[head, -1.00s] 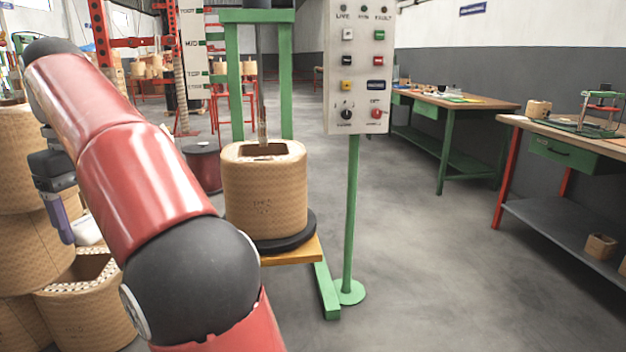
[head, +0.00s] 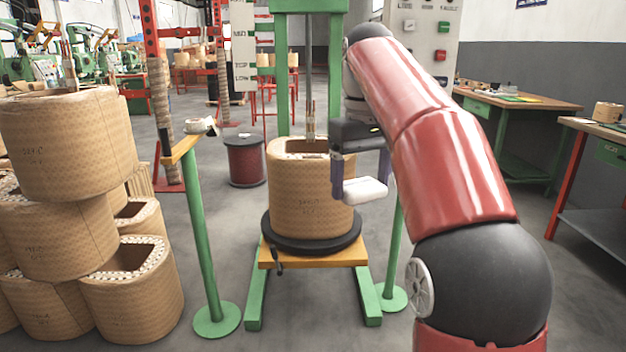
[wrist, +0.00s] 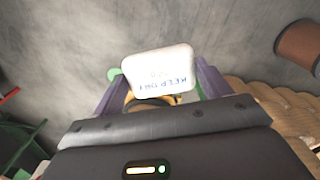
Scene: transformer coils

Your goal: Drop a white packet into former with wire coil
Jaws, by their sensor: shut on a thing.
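My gripper (head: 361,185) is shut on a white packet (head: 361,190), held between its two purple fingers. The packet also shows in the wrist view (wrist: 158,72) with blue print reading "KEEP DRY". A tan former (head: 310,195) stands upright on a black round base with an opening in its top; the coil inside is not clear. In the head view the packet is in front of the former's right side, lower than its top rim. I cannot tell whether they touch.
The black base (head: 312,243) sits on a yellow board of a green stand (head: 254,300). Stacked tan coils (head: 62,145) stand at left. A green post (head: 200,230) stands left of the former, and a control panel (head: 445,45) behind my arm. A dark red spool (head: 245,160) stands behind.

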